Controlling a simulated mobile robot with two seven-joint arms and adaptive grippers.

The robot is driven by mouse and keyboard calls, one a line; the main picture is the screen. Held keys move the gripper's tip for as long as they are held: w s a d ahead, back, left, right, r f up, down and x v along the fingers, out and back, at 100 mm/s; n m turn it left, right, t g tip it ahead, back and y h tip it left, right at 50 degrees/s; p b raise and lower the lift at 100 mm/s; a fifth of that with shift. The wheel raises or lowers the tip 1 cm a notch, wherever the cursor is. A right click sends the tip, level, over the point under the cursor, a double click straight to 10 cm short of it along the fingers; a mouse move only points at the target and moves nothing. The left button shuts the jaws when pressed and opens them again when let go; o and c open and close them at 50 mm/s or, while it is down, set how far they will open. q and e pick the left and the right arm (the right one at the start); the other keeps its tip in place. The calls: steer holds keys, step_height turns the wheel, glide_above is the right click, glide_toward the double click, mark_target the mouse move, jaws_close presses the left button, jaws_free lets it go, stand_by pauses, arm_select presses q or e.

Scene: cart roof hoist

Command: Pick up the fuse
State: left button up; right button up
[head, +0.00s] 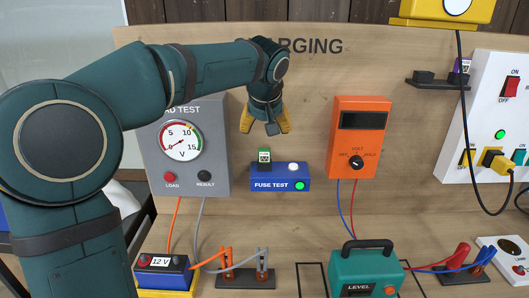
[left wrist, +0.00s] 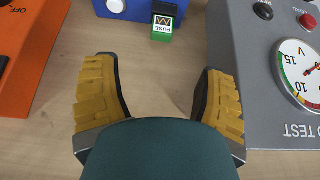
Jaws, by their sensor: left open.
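A small green-and-white fuse (head: 264,156) stands upright in the blue fuse test block (head: 262,184), at its left end. A green light glows on the block. The fuse (left wrist: 164,22) also shows at the top middle of the left wrist view, beside the edge of the blue block (left wrist: 130,9). My left gripper (head: 267,122) points down above the fuse, apart from it. In the left wrist view its two yellow fingers (left wrist: 158,88) are spread wide with nothing between them. My right gripper is not in view.
The grey load test box (head: 190,110) stands left of the fuse block and the orange meter (head: 359,138) right of it. The teal level box (head: 366,270) and wired terminals stand below.

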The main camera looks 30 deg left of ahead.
mark_target(264, 149)
arm_select(q)
steer(key=b+x, duration=0.1)
steer(key=x, duration=0.7)
steer(key=shift+b+x, duration=0.45)
steer(key=shift+x, duration=2.45)
steer(key=shift+w+a+r, duration=0.1)
steer(key=shift+a+r, duration=0.05)
steer(key=shift+r, duration=0.05)
jaws_close()
